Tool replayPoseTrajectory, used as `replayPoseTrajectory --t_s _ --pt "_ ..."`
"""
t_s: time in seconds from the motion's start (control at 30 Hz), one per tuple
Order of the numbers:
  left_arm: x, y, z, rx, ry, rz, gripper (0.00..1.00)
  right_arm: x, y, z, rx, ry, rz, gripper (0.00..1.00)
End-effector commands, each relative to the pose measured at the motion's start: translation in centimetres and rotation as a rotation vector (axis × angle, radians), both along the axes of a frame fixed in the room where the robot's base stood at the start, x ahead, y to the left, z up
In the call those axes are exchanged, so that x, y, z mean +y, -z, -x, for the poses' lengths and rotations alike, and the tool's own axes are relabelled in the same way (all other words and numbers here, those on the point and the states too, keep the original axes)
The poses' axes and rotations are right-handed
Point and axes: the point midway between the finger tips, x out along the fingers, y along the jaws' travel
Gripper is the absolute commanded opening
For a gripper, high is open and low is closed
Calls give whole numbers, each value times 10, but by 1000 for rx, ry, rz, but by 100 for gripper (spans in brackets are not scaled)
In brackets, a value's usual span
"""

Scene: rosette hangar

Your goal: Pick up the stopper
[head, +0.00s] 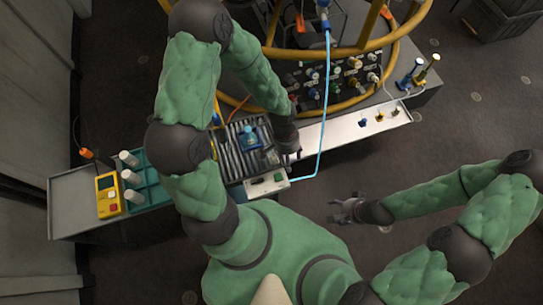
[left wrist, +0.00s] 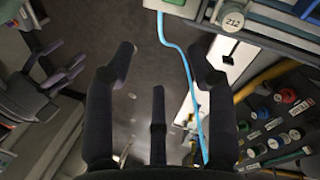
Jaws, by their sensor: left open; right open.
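I cannot tell for sure which thing is the stopper. Several small pegs, one of them a dark blue peg (head: 362,122), stand on the white shelf (head: 335,131) in the head view. My left gripper (head: 291,156) is partly hidden by its own wrist, beside the slotted rack and above the shelf's left end. In the left wrist view its dark fingers (left wrist: 165,70) are spread and empty. My right gripper (head: 345,208) is open and empty over the floor, below the shelf; it also shows in the left wrist view (left wrist: 62,68).
A slotted rack (head: 228,152) with a blue item stands left of the shelf. A light blue tube (head: 325,95) hangs across the shelf to a white box (head: 266,184). A panel of coloured knobs (head: 335,80) lies behind. A yellow meter (head: 108,195) is at left.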

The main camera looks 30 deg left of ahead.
Motion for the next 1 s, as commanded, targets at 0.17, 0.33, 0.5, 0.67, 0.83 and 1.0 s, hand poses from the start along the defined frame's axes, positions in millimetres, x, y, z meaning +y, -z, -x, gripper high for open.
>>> replayPoseTrajectory --t_s 0.17,0.33,0.5,0.67,0.83,1.0 --pt "33 -15 -12 -2 50 -124 56 0 17 -1 -1 1 0 66" --pt "56 -28 -17 1 66 -210 56 0 23 0 -1 1 0 66" --pt "63 -29 -17 3 69 -242 56 0 26 0 -1 0 0 66" --pt "64 -10 -15 7 69 -243 56 0 34 0 0 0 0 66" --pt "64 15 -12 5 70 -242 56 0 45 0 0 0 0 66" --pt "64 26 -11 4 68 -241 56 0 48 0 0 0 0 66"
